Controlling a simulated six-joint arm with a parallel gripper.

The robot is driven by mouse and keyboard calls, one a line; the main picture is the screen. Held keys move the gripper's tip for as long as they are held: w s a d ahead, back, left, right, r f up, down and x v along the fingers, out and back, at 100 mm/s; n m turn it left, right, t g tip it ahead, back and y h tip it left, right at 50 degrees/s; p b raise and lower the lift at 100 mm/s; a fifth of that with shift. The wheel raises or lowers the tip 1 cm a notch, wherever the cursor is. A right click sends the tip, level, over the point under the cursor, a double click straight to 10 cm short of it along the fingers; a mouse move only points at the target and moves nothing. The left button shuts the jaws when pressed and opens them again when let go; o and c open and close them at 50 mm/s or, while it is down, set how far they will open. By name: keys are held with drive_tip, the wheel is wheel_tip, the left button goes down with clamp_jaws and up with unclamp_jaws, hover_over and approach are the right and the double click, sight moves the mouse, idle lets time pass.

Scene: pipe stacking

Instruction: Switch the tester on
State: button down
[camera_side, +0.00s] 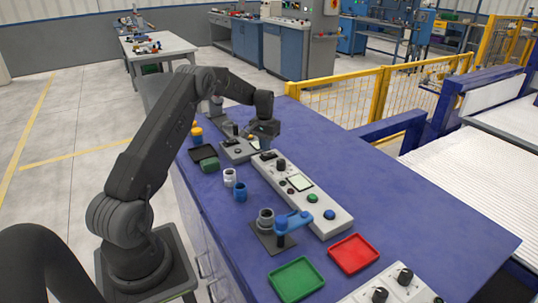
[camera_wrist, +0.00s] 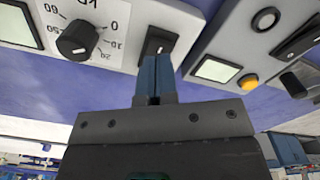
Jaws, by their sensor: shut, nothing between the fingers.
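The tester appears to be the long grey panel (camera_side: 318,205) on the blue bench. Its far end carries a black rocker switch (camera_side: 268,155), a black knob (camera_side: 281,163) and a small screen (camera_side: 299,183). In the wrist view, the rocker switch (camera_wrist: 157,43) sits right of the knob (camera_wrist: 78,40) and its printed scale. My gripper (camera_side: 263,143) is over the panel's far end. Its blue fingers (camera_wrist: 155,60) are together and empty, with the tips at the switch's lower edge, hiding part of it. I cannot tell whether they touch it or which way it is set.
A smaller grey unit (camera_side: 236,151) stands close beside, with a yellow button (camera_wrist: 249,82). The bench's right side is clear.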

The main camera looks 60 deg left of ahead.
sight(265, 155)
drive_tip(key=shift+f, duration=1.45)
idle(1.1)
drive_tip(key=shift+r, duration=3.6)
drive_tip(key=s+d+r+m+t+y, duration=0.15)
drive_tip(key=s+d+r, duration=0.25)
drive_tip(key=d+r, duration=0.6)
drive_tip(key=s+d+r+m+t+h, duration=0.1)
drive_tip(key=s+d+r+m, duration=0.15)
drive_tip(key=d+r, duration=0.8)
drive_tip(key=s+d+f+m+t, duration=0.1)
drive_tip(key=s+d, duration=0.7)
drive_tip(key=s, duration=0.2)
drive_tip(key=s+d+f+m+t, duration=0.1)
drive_tip(key=s+d+t, duration=0.1)
drive_tip(key=s+d, duration=0.6)
drive_tip(key=s, duration=0.2)
drive_tip(key=shift+s+f, duration=0.15)
drive_tip(key=shift+s, duration=0.15)
